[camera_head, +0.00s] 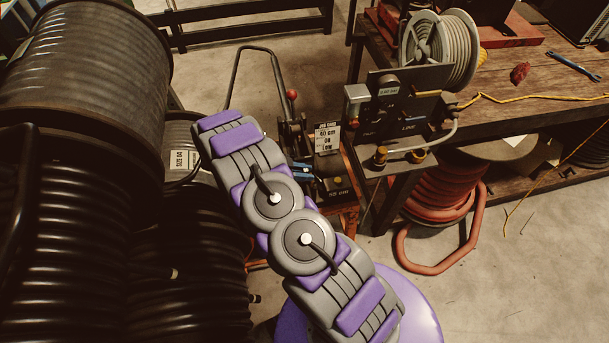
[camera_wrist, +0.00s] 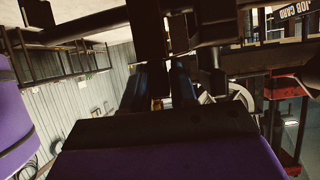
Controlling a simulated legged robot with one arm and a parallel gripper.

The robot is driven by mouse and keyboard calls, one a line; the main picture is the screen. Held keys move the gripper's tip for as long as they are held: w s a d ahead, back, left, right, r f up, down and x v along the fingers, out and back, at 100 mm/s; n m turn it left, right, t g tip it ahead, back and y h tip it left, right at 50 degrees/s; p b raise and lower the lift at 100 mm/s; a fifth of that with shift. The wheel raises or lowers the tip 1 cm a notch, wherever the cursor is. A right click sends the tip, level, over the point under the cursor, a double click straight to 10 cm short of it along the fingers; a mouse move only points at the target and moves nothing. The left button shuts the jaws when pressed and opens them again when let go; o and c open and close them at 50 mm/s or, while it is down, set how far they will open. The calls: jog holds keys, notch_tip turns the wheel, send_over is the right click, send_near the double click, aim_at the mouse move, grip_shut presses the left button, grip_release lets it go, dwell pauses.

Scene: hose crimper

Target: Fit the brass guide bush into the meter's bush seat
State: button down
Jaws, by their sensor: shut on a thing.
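My gripper's blue fingers (camera_head: 302,171) show in the head view past the end of my arm, close to the crimper's dark body (camera_head: 332,172). In the wrist view my gripper (camera_wrist: 157,88) is shut, with a small brass-coloured piece (camera_wrist: 157,103) between the fingers. I take this to be the brass guide bush, but most of it is hidden. I cannot tell which part is the bush seat.
A hose reel (camera_head: 440,50) stands above the meter on the wooden bench (camera_head: 525,80). A lever with a red knob (camera_head: 291,94) rises beside the crimper. Large black hose coils (camera_head: 80,60) fill the left. A red hose coil (camera_head: 437,205) lies under the bench. Lower-right floor is mostly clear.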

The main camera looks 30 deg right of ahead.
jog(key=shift+d+f, duration=0.1)
jog(key=shift+f, duration=0.6)
jog(key=c, duration=1.2)
grip_release()
jog(key=shift+d, duration=0.1)
jog(key=shift+o, duration=0.2)
jog(key=shift+r, duration=0.1)
